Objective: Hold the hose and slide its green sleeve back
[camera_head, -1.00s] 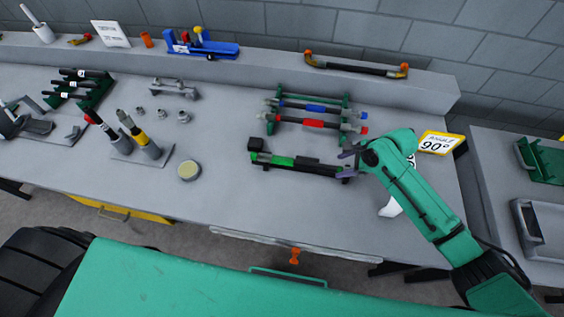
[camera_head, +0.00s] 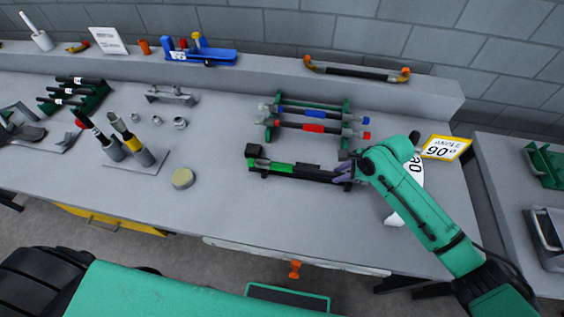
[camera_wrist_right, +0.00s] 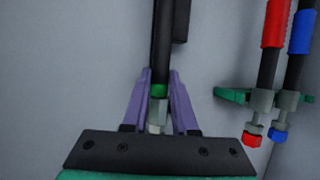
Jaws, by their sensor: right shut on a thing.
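The black hose with its green sleeve (camera_head: 284,168) lies on a low black holder on the bench in the head view. The sleeve shows toward the left half of the hose. My right gripper (camera_head: 345,171) is at the hose's right end. In the right wrist view, the purple fingers of my right gripper (camera_wrist_right: 159,92) are shut on the hose (camera_wrist_right: 162,45), one finger on each side. A narrow green band and a pale metal end fitting (camera_wrist_right: 157,118) show between them. My left gripper is not in view.
A green rack (camera_head: 270,132) behind the hose holds a blue-sleeved hose (camera_head: 310,112) and a red-sleeved hose (camera_head: 314,128). A yellow-edged angle sign (camera_head: 445,147) stands right of my right arm. A round yellow-topped puck (camera_head: 183,178) stands left. The bench front is clear.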

